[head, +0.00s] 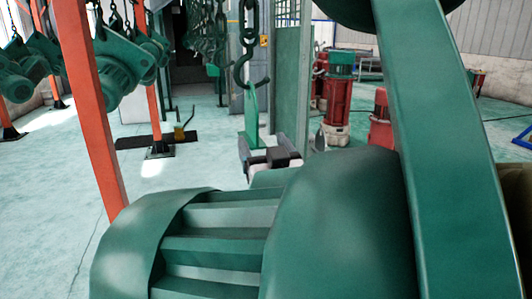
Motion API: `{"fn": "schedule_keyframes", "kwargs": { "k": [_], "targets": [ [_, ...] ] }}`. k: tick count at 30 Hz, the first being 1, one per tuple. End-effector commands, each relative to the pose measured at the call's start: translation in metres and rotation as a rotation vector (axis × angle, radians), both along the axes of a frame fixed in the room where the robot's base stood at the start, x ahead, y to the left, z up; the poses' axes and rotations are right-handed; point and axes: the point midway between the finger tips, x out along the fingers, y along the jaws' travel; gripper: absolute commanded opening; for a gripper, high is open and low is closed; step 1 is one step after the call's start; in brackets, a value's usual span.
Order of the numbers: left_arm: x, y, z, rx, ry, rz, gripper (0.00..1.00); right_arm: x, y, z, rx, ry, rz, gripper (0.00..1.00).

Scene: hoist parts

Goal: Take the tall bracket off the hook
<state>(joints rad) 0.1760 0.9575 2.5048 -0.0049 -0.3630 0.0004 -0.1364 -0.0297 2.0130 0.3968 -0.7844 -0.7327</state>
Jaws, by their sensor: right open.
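The tall green bracket (253,118) hangs upright from the dark hook (246,80) at the end of a chain, near the middle of the head view. My right gripper (266,158), with dark grey jaws, is open at the bracket's lower end. The jaws overlap the bracket's foot in the picture; I cannot tell whether they touch it. Most of my right arm is hidden behind a large green part in front. My left gripper is not in view.
A large ribbed green motor-like part (215,245) fills the lower foreground. A broad green bar (430,140) crosses the right side. An orange post (90,105) stands at left, near hanging green hoist units (118,65). Red and green machines (338,100) stand behind.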

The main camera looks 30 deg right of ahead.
Motion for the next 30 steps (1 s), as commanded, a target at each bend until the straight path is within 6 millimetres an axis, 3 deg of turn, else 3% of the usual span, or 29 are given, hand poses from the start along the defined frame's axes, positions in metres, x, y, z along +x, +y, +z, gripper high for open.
{"fn": "schedule_keyframes", "kwargs": {
  "k": [12,27,30],
  "targets": [
    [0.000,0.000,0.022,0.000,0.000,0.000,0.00,0.051,-0.010,0.013,0.001,0.002,0.000,0.76],
    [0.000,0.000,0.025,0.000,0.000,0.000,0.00,0.061,-0.012,0.014,0.001,0.002,0.002,0.76],
    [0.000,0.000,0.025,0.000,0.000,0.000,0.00,0.061,-0.012,0.014,0.001,0.001,0.001,0.43]
  ]
}}
